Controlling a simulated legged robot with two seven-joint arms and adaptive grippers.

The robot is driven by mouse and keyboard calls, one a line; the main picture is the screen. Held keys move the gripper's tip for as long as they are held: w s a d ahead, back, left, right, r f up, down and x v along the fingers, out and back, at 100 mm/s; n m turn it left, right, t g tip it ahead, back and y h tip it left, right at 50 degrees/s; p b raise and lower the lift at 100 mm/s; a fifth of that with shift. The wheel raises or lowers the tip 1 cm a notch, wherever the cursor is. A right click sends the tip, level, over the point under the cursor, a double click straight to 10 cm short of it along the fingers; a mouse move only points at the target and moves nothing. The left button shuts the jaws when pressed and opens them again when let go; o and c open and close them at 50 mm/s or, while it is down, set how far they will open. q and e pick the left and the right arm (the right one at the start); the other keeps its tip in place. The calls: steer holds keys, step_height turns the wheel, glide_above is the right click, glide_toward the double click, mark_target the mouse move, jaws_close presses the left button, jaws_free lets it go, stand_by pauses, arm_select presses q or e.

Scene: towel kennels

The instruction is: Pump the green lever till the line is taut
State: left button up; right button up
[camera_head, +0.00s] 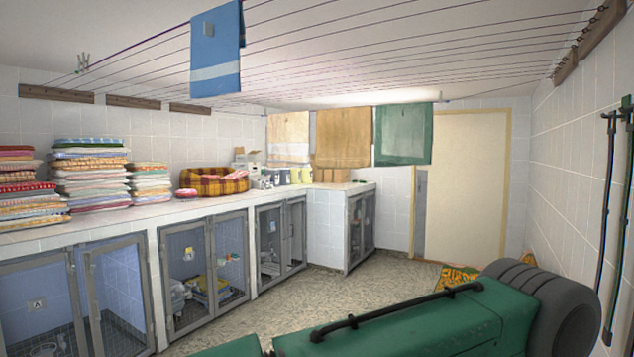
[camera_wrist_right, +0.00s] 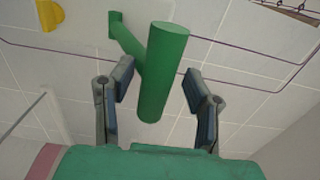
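The green lever (camera_wrist_right: 163,75) shows in the right wrist view as a thick round bar joined by a thinner arm to a mount on the tiled wall. My right gripper (camera_wrist_right: 158,80) is open. Its two fingers stand on either side of the bar with a gap at each side; how deep the bar sits between them is hard to tell. A thin purple line (camera_wrist_right: 268,60) runs bent across the wall behind the lever. In the head view, lines run under the ceiling, one of them purple (camera_head: 165,32). The lever is not seen there. My left gripper is not in view.
A blue towel (camera_head: 215,55) hangs from the lines. Beige, brown and green towels (camera_head: 403,134) hang farther back. A counter (camera_head: 120,218) with folded stacks stands over kennels at the left. Dark hoses (camera_head: 606,215) hang on the right wall. The middle floor (camera_head: 300,295) is clear.

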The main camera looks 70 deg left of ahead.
steer(key=shift+s+d+r, duration=0.15)
steer(key=shift+s+d, duration=0.2)
steer(key=p+v, duration=0.1)
steer(key=v, duration=0.7)
steer(key=shift+p, duration=0.35)
